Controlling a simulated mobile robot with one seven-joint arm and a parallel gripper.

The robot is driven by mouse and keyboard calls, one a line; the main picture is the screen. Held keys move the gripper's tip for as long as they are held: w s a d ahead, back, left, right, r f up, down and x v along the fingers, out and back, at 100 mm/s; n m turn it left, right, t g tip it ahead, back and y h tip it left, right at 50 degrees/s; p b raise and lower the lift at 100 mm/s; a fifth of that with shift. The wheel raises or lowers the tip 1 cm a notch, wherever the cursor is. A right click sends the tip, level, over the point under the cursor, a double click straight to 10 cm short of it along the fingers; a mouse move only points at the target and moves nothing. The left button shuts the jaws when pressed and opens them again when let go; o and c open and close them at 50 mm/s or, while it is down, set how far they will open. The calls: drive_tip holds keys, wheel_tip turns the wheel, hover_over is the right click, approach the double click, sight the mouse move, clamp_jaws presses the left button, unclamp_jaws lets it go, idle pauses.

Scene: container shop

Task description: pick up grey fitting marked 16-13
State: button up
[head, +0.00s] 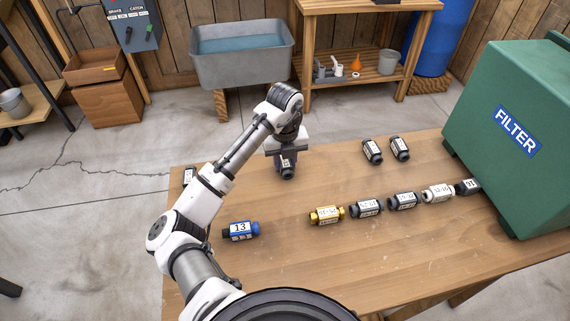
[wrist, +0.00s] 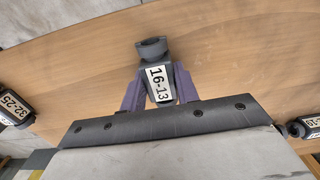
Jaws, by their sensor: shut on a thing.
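The grey fitting marked 16-13 (wrist: 152,50) is between the two purple fingers of my gripper (wrist: 158,92) in the wrist view, its white label facing the camera. My gripper is shut on it. In the head view my gripper (head: 287,163) points down over the far left part of the wooden table, with the dark fitting (head: 287,173) at its fingertips. The frames do not clearly show whether the fitting touches the table.
A blue fitting marked 13 (head: 240,230) lies nearer me. A gold fitting (head: 326,215) starts a row of several fittings leading right to the green FILTER box (head: 490,120). Two dark fittings (head: 373,151) stand behind the row. A fitting marked 32-25 (wrist: 14,106) is left in the wrist view.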

sight(285, 161)
wheel_tip(285, 161, up, 19)
drive_tip(key=shift+r+b, duration=0.1)
drive_tip(key=shift+b, duration=0.95)
